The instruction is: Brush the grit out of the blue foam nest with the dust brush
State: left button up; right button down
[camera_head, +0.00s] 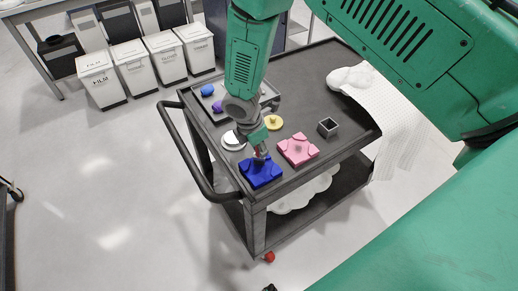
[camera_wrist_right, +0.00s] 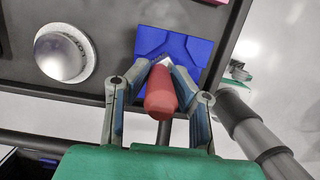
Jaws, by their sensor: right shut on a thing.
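The blue foam nest (camera_head: 262,174) lies on the cart top near its front corner; in the right wrist view it also shows (camera_wrist_right: 185,47) beyond my fingers. My right gripper (camera_head: 260,153) is above the nest, pointing down. In the right wrist view my right gripper (camera_wrist_right: 160,80) is shut on the dust brush (camera_wrist_right: 160,95), which has a red handle and a pale tip over the nest. The tip is partly hidden, and I cannot tell whether it touches the foam. I cannot make out any grit. My left gripper is not in view.
A pink foam nest (camera_head: 298,150) sits right of the blue one. A white round piece with a silver dome (camera_wrist_right: 62,52), a yellow disc (camera_head: 273,122), a small square box (camera_head: 328,127) and a tray (camera_head: 268,91) share the cart. White bins (camera_head: 134,67) stand behind.

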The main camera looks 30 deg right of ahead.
jog(key=shift+d+v, duration=0.2)
jog(key=shift+v, duration=0.7)
jog(key=shift+d+v, duration=0.2)
jog(key=shift+v, duration=0.7)
jog(key=shift+d+v, duration=0.2)
jog(key=shift+v, duration=0.7)
jog(key=shift+r, duration=0.1)
jog(key=shift+d+v, duration=0.15)
jog(key=shift+v, duration=0.6)
jog(key=shift+d+v, duration=0.2)
jog(key=shift+v, duration=0.55)
